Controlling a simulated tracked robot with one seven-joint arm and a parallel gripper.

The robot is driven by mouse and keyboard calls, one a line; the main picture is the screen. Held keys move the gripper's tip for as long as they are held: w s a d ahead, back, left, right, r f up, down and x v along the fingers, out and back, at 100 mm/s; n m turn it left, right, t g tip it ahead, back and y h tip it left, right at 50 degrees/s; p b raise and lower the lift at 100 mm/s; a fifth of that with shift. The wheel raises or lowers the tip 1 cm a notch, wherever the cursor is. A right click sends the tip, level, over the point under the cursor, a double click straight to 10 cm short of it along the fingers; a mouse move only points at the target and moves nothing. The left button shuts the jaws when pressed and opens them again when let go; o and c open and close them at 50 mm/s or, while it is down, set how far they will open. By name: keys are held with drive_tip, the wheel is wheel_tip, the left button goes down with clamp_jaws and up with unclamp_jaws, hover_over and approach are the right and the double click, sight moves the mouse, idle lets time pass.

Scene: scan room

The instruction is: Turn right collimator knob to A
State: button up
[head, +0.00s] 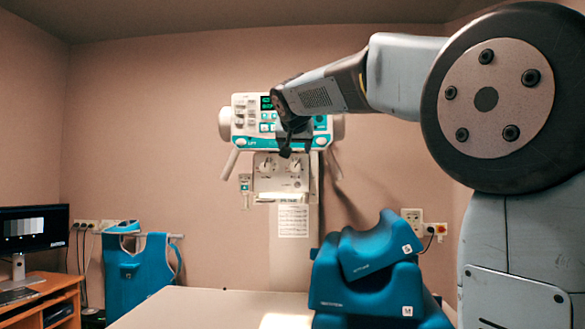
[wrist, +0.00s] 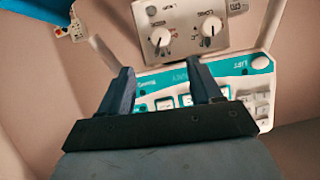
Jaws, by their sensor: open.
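The white collimator panel (head: 281,178) hangs below the tube head and carries two round knobs side by side. The right collimator knob (head: 295,166) is just below and right of my gripper (head: 286,152) in the head view. The wrist view is turned over, so this knob (wrist: 161,37) appears as the left one of the pair; the other knob (wrist: 211,26) appears on the right. My gripper (wrist: 160,72) is open and empty, its two fingers apart, with the right knob beyond the gap. I see no contact. The knob's markings are too small to read surely.
The teal and white control panel (wrist: 240,68) lies behind and between the fingers in the wrist view. A handle bar (head: 232,162) slants down at its left. Blue positioning cushions (head: 365,275) sit on the pale table (head: 200,308). A monitor (head: 35,233) stands left.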

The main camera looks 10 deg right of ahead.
sight(295, 167)
drive_tip(key=x, duration=1.4)
drive_tip(key=shift+r, duration=0.2)
drive_tip(key=shift+c, duration=0.3)
drive_tip(key=c, duration=0.9)
drive_tip(key=shift+d, duration=0.25)
drive_tip(key=shift+c, duration=0.4)
drive_tip(key=shift+a, duration=0.2)
